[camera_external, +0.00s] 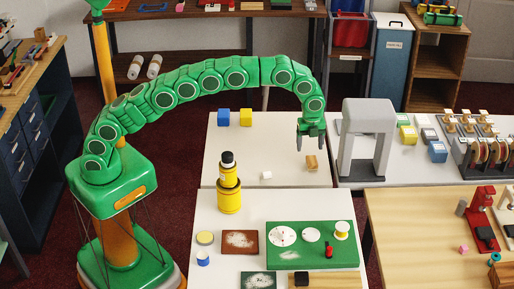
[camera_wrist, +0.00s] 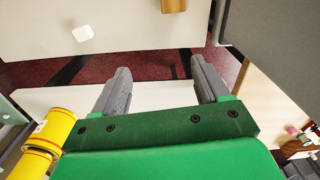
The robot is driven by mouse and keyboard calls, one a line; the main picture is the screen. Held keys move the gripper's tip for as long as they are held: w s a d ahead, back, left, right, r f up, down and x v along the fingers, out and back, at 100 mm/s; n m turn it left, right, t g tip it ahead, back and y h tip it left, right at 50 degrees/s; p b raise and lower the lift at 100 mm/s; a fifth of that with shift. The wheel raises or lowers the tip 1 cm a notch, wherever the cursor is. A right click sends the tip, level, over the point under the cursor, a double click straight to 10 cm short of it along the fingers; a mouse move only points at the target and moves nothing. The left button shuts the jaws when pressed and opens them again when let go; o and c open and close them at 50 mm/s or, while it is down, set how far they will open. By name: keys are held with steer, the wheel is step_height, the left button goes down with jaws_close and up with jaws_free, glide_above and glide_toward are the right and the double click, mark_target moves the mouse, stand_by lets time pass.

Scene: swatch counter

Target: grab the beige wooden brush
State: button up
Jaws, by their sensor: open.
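My gripper (camera_external: 312,146) hangs from the green arm over the far white table, with its two grey fingers pointing down and apart. In the wrist view my gripper (camera_wrist: 160,68) is open, with nothing between the fingers. A small tan wooden block (camera_external: 311,162) stands just below the fingers in the external view. A tan block is cut off at the top edge of the wrist view (camera_wrist: 173,5). I cannot tell which is the brush; no bristles are clear.
A white cube (camera_external: 266,175) lies left of the tan block. Blue (camera_external: 224,117) and yellow (camera_external: 246,117) cubes stand farther back. A grey arch-shaped stand (camera_external: 345,150) rises close on the right. A yellow canister (camera_external: 229,200) stands on the near table.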

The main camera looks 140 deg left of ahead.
glide_above(312, 160)
steer(key=shift+m, duration=0.3)
steer(key=f, duration=0.6)
steer(key=shift+a+f, duration=0.2)
steer(key=shift+a, duration=0.05)
steer(key=shift+d+f, duration=0.15)
steer(key=shift+f, duration=1.8)
steer(key=shift+d+f, duration=0.1)
steer(key=shift+f, duration=1.85)
steer(key=c, duration=1.1)
steer(key=shift+o, duration=0.2)
steer(key=shift+r, duration=0.15)
